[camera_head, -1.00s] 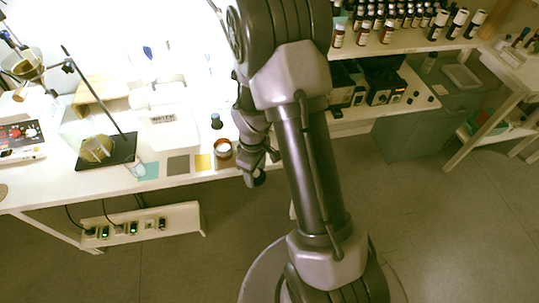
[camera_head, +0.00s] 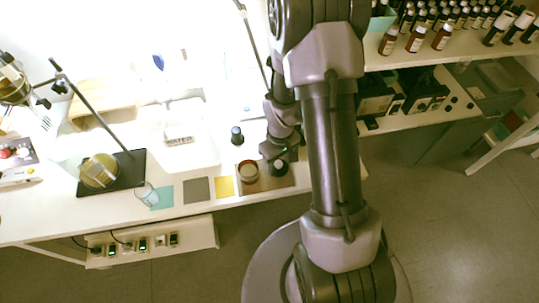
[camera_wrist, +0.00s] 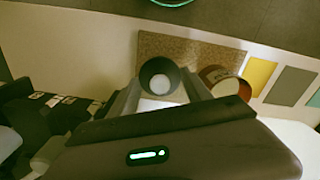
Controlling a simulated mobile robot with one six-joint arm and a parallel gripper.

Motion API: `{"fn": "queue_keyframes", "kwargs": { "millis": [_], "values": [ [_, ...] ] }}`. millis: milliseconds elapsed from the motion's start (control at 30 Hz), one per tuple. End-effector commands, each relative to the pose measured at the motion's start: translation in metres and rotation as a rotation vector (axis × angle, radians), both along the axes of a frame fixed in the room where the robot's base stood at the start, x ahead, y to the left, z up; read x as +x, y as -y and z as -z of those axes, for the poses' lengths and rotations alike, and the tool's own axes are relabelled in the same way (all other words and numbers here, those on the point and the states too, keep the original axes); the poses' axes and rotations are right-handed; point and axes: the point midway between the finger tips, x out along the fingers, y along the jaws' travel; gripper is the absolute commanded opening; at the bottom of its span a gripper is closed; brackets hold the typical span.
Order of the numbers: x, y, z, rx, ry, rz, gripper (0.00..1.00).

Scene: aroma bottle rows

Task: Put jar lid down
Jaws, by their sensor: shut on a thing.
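The jar lid (camera_wrist: 159,76) is dark and round with a pale inner disc, and it sits between my gripper's fingers (camera_wrist: 160,92) in the wrist view. My gripper is shut on it, over or near a brown cork-like mat (camera_wrist: 180,45). I cannot tell whether the lid touches the mat. An open amber jar (camera_wrist: 225,82) with a pale label stands just right of the lid. In the head view the jar (camera_head: 248,172) stands left of my gripper (camera_head: 279,165), near the bench's front edge. There the lid is hidden or too small to make out.
Yellow (camera_head: 223,187), grey (camera_head: 196,190) and teal (camera_head: 161,197) squares lie left of the jar. A small dark bottle (camera_head: 237,136) stands behind the jar. A glass beaker (camera_head: 147,194) and a dark stand base (camera_head: 112,174) are farther left. Bottle rows fill the right shelf.

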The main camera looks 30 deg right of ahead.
Motion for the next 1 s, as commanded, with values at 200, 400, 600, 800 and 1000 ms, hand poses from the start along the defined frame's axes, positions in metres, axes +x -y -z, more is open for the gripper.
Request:
{"fn": "queue_keyframes", "kwargs": {
  "millis": [200,400,600,800,1000],
  "values": [
    [-0.007,0.003,0.018,0.0,0.0,-0.003,0.19],
    [-0.007,0.003,0.022,0.0,0.0,-0.002,0.19],
    [-0.007,0.003,0.021,0.0,0.0,-0.002,0.79],
    [-0.007,0.003,0.02,0.0,0.0,-0.002,0.79],
    [-0.006,0.004,-0.015,-0.002,0.003,-0.002,0.79]
  ]
}}
